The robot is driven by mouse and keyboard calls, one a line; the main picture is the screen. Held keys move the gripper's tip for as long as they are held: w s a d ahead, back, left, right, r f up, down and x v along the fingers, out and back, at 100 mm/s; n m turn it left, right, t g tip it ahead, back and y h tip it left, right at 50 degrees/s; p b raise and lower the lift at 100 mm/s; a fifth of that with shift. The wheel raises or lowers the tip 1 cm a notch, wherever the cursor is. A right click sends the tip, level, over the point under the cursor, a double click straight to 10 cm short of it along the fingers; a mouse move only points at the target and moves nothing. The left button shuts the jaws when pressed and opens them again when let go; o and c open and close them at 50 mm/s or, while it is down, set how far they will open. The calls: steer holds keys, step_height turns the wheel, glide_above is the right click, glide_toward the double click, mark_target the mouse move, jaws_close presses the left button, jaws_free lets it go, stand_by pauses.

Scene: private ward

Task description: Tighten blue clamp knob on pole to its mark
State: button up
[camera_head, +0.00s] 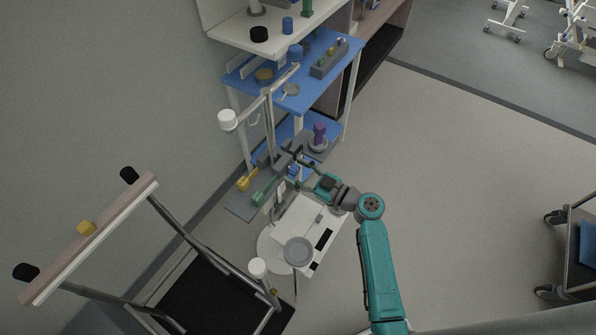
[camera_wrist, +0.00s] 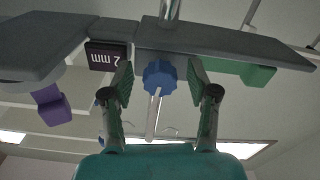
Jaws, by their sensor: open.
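The blue clamp knob (camera_wrist: 160,77) has a lobed rim and sits in the middle of the wrist view. A pale slim rod reaches down from it. My gripper (camera_wrist: 160,86) is open, with one finger on each side of the knob and gaps visible on both sides. The metal pole (camera_wrist: 169,10) rises behind the grey bracket (camera_wrist: 205,38). In the head view, the pole (camera_head: 269,125) stands before the blue shelves, and my gripper (camera_head: 301,161) is beside the dark clamp near its lower part. I cannot make out the mark.
A dark "2 mm" tag (camera_wrist: 107,56) is left of the knob. Purple (camera_wrist: 50,104) and green (camera_wrist: 240,71) handles hang at either side. Open floor lies right.

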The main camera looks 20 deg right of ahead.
jaws_close()
